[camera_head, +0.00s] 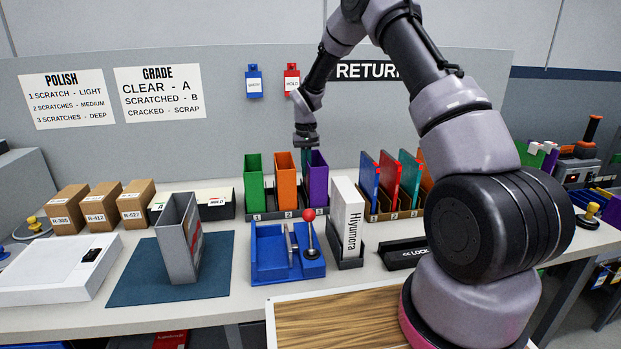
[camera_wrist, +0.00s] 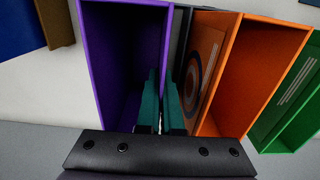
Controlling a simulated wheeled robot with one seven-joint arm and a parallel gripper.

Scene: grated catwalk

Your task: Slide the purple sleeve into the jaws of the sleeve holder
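The purple sleeve (camera_head: 318,182) is an upright, open-topped box in the rack's rightmost slot, above label 3. It also shows from above in the wrist view (camera_wrist: 98,62), with its open mouth facing the camera. My gripper (camera_head: 306,150) is at the sleeve's top, pointing down. In the wrist view its teal fingers (camera_wrist: 161,100) stand close together at the sleeve's wall beside the orange sleeve (camera_wrist: 265,65); one seems inside, one outside. Whether they press the wall is unclear. The sleeve holder (camera_head: 270,270) looks like the blue fixture with upright jaw plates and a red-knobbed lever (camera_head: 309,243); its jaws look empty.
Orange (camera_head: 285,178) and green (camera_head: 253,180) sleeves stand left of the purple one. A white Hiyumora box (camera_head: 346,215) stands right of the blue fixture. A grey sleeve (camera_head: 180,240) stands on a teal mat (camera_head: 128,290). Coloured cases (camera_head: 389,180) fill another rack to the right.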

